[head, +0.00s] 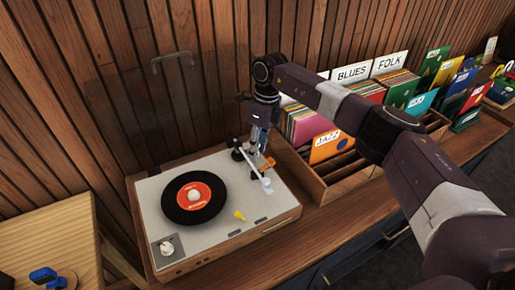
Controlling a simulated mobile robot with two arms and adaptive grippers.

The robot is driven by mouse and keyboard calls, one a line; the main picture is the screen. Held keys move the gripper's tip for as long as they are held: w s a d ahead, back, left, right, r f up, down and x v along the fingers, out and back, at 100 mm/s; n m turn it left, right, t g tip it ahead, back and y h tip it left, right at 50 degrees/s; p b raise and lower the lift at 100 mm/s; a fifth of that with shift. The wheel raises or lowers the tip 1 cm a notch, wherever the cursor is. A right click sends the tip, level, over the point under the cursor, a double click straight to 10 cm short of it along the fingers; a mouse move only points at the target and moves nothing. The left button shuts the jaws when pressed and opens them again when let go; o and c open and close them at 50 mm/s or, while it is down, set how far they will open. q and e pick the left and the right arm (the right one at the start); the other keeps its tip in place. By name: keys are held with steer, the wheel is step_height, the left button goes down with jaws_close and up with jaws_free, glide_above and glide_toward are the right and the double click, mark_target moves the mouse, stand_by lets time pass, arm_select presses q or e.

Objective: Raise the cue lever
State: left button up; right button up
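A turntable (224,228) with a pale top and wooden sides stands on the counter, a black record with a red label (194,196) on its platter. The tonearm (253,168) slants from the back right corner, its white end (266,184) right of the record. A small orange piece (268,163) beside the tonearm looks like the cue lever, but I cannot be sure. My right gripper (256,146) points down over that corner, close to the tonearm base and orange piece. Its fingers are too small and dark to tell open from shut, or whether they touch anything. My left gripper is out of view.
A small yellow piece (239,216) and a knob (167,248) sit on the turntable top. A see-through lid (172,100) stands raised behind. Wooden record bins (345,178) stand at right. A wooden surface (50,230) with a blue item (43,276) is at left.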

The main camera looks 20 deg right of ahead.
steer(key=shift+r, duration=0.1)
step_height(320, 180, up, 7)
steer(key=d, duration=0.1)
stand_by(0.4)
steer(key=shift+a, duration=0.1)
steer(key=shift+c, duration=0.5)
